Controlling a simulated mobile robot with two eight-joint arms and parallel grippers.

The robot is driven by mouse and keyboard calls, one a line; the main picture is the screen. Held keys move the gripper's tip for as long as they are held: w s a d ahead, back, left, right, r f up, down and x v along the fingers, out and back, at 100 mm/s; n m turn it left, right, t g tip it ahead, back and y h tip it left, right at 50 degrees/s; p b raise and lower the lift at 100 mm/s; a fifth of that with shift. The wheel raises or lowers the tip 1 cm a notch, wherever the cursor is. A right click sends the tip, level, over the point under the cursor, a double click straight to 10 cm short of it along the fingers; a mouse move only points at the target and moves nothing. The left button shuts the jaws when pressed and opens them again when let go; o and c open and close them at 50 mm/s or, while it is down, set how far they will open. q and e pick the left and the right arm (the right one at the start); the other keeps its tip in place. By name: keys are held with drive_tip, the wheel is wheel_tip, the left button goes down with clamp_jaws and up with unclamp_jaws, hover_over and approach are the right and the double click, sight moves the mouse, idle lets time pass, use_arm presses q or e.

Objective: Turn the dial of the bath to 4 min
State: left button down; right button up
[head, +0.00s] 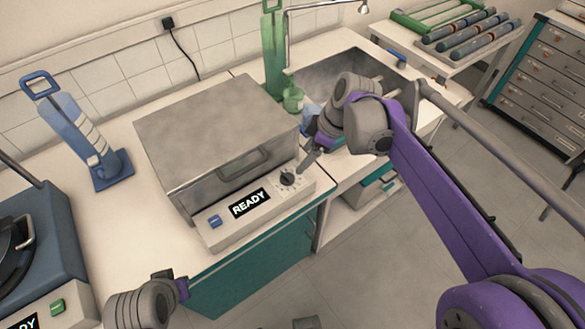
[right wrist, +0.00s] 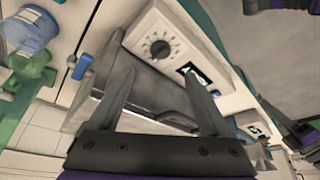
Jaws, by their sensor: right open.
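The bath (head: 200,130) is a grey metal box with a front handle and a pale control panel (head: 215,236). Its display (head: 249,203) reads READY. The dark round dial (head: 288,178) is at the panel's right end; it also shows in the right wrist view (right wrist: 160,48), ringed by small marks too small to read. My right gripper (head: 301,168) hovers close to the dial; in the right wrist view (right wrist: 159,75) its two fingers are spread with nothing between them, and the dial lies beyond the fingertips. My left gripper (head: 183,288) shows only partly at the bottom left, its fingers hidden.
A blue button (head: 215,221) is at the panel's left end. A blue stand (head: 85,135) is left of the bath. Another machine (head: 40,245) stands at far left.

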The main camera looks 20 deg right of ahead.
sight(287, 176)
drive_tip(key=b+x, duration=0.1)
drive_tip(key=x, duration=0.9)
drive_tip(key=shift+a+f, duration=0.2)
drive_tip(key=shift+f, duration=0.15)
clamp_jaws()
drive_tip(key=shift+m, duration=0.3)
drive_tip(key=m, duration=0.1)
drive_tip(key=m+t+h, duration=0.1)
drive_tip(key=m, duration=0.3)
drive_tip(key=shift+s+a+t+h, duration=0.1)
drive_tip(key=shift+a+t+h, duration=0.2)
drive_tip(key=shift+h, duration=0.1)
drive_tip(key=m+h, duration=0.1)
drive_tip(key=m, duration=0.2)
drive_tip(key=m+h, duration=0.1)
drive_tip(key=m, duration=0.2)
drive_tip(key=shift+a+m+t+h, duration=0.1)
drive_tip(key=shift+m+t+h, duration=0.2)
drive_tip(key=shift+m, duration=0.1)
